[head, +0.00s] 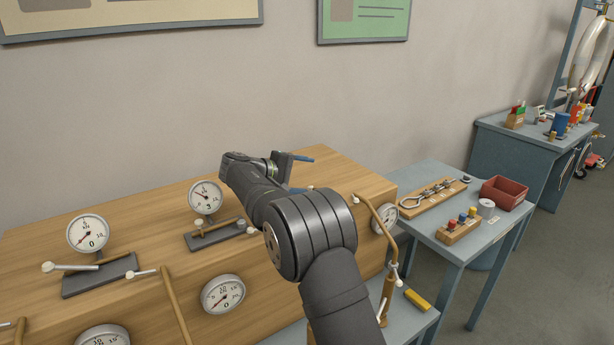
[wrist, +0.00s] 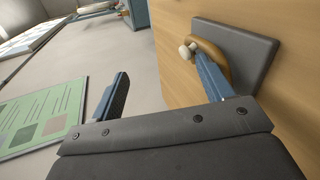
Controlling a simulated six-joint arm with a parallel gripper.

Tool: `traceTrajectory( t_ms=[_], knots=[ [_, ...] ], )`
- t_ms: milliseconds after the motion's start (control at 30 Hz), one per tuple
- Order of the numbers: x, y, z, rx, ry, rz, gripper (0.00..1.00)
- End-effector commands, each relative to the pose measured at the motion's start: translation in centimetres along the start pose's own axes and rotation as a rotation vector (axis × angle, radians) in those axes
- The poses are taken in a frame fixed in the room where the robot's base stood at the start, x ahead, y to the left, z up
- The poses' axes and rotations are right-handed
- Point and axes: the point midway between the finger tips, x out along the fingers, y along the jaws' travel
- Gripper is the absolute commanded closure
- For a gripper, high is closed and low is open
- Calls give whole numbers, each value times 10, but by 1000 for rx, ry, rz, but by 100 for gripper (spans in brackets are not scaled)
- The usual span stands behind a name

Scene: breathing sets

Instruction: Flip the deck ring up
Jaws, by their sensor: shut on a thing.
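The deck ring (wrist: 223,60) is a brass-coloured curved piece with a pale knob, on a dark grey plate (wrist: 255,55) on the wooden box, at the upper right of the wrist view. My gripper (wrist: 160,72) is at the ring; its blue right finger lies against the brass. The left finger shows well apart from it, and no grip contact on that side is visible. In the head view, my gripper (head: 301,174) is over the right part of the wooden box; my arm hides most of the plate and ring there.
The wooden box (head: 140,220) carries several gauges and brass levers on plates, one gauge (head: 206,197) left of my arm. A brass pipe (head: 383,225) stands at its right end. A blue-grey table (head: 455,215) on the right holds a red bin (head: 505,193). The air above the box is free.

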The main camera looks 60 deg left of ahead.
Motion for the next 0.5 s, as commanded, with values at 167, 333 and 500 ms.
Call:
traceTrajectory(
  t_ms=[167,333,500],
  knots=[
    [-25,13,14,5,-31,8,53],
    [-33,12,15,6,-32,7,61],
    [-31,10,15,6,-34,4,62]
  ],
)
